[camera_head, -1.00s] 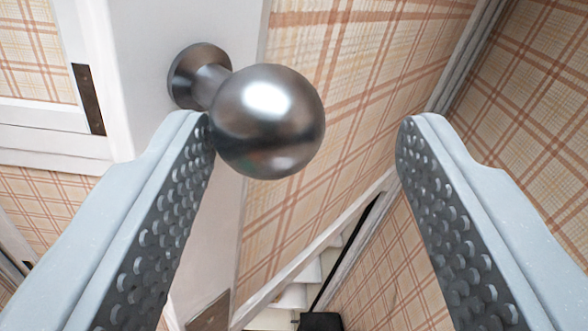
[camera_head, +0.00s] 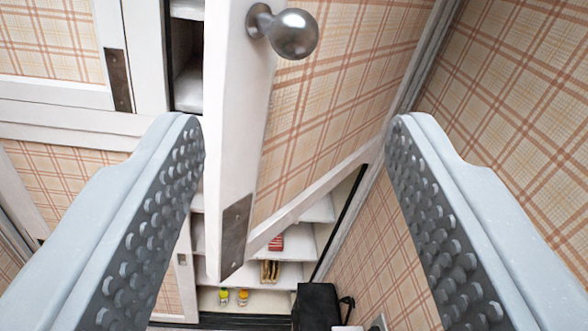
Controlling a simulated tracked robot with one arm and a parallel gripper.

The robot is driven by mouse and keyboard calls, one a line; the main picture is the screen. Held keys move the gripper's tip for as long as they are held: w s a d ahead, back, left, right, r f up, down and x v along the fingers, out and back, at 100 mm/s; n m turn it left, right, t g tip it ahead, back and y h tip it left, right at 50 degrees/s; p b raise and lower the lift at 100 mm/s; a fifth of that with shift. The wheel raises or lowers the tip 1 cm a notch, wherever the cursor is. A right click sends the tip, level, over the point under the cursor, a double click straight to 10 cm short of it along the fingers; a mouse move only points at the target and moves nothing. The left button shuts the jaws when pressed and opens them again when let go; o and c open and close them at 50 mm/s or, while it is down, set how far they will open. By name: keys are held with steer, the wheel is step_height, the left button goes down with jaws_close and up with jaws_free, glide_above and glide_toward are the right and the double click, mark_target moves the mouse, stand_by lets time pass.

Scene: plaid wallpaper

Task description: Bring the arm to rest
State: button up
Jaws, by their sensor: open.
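My gripper (camera_head: 296,125) is open and empty. Its two pale fingers with dark studded pads reach in from the lower left and lower right. A door (camera_head: 238,120) with a white frame and a plaid panel stands ajar in front of it. The door's round metal knob (camera_head: 293,34) is at the top middle, beyond the fingertips and apart from them.
White shelves (camera_head: 318,250) show behind the door, with a red item (camera_head: 277,242) and small yellow and green items (camera_head: 242,297) on them. A black object (camera_head: 316,306) stands at the bottom. A plaid wall (camera_head: 500,110) is at the right.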

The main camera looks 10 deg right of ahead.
steer(key=w+a+f+m+g+y+b, duration=0.1)
steer(key=w+a+f+b, duration=0.35)
steer(key=w+a, duration=0.6)
steer(key=w+a+f+g+y+b, duration=0.1)
steer(key=w+a+f+b, duration=0.35)
steer(key=w+a, duration=0.55)
steer(key=w+a+f+h+b, duration=0.1)
steer(key=a+f+b, duration=0.3)
steer(key=a+f, duration=0.5)
steer(key=w+a+f+m+h+b, duration=0.1)
steer(key=w+a+f+b, duration=0.2)
steer(key=a+f, duration=0.6)
step_height(320, 180, down, 2)
steer(key=shift+f+g+b, duration=0.25)
steer(key=shift+g+b, duration=0.05)
steer(key=shift+b, duration=0.55)
steer(key=shift+a, duration=0.1)
